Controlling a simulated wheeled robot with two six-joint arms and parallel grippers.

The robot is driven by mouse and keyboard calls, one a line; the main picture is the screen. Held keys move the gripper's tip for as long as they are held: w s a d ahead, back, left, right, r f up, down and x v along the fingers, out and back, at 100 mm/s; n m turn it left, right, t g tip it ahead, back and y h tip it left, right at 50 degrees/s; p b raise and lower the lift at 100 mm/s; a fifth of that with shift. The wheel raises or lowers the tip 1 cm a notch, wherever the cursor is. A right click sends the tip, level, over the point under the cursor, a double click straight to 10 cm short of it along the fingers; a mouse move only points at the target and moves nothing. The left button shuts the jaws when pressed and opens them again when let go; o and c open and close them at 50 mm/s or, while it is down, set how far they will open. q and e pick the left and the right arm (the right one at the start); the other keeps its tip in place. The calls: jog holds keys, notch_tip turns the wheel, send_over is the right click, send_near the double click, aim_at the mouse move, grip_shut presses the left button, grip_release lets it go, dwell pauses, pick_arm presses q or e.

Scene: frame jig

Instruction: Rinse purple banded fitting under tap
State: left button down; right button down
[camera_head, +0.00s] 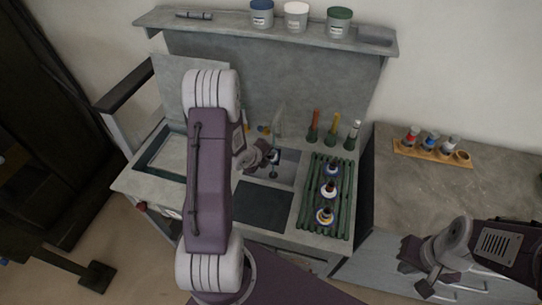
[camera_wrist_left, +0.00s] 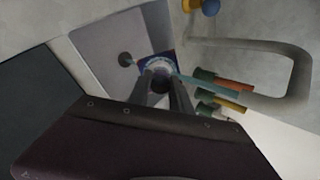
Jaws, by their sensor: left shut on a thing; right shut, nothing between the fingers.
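The tap (camera_head: 280,118) stands at the back of the sink basin (camera_head: 288,166); its bent grey pipe also shows in the left wrist view (camera_wrist_left: 245,44). My left gripper (camera_head: 268,157) is over the basin, shut on the fitting (camera_head: 273,156). In the left wrist view the fitting (camera_wrist_left: 160,66) sits between the fingertips, showing a bluish-purple and white rim; most of it is hidden. A thin pale blue streak, looking like water, runs from the pipe's end to the fitting. My right gripper (camera_head: 413,270) is shut and empty at the lower right.
A green slatted rack (camera_head: 308,206) right of the sink holds three banded fittings (camera_head: 329,190). Several upright brushes (camera_head: 333,131) stand behind it. A wooden holder (camera_head: 430,153) with small pieces is on the right counter. Tubs (camera_head: 296,14) stand on the shelf above.

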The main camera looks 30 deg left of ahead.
dwell(0.4)
pick_arm(q)
jog(key=s+d+r+p, duration=0.1)
jog(key=s+d+r, duration=0.1)
jog(key=s+r, duration=0.2)
jog(key=shift+s+r+p, duration=0.3)
jog(key=shift+r, duration=0.25)
jog(key=shift+d, duration=0.1)
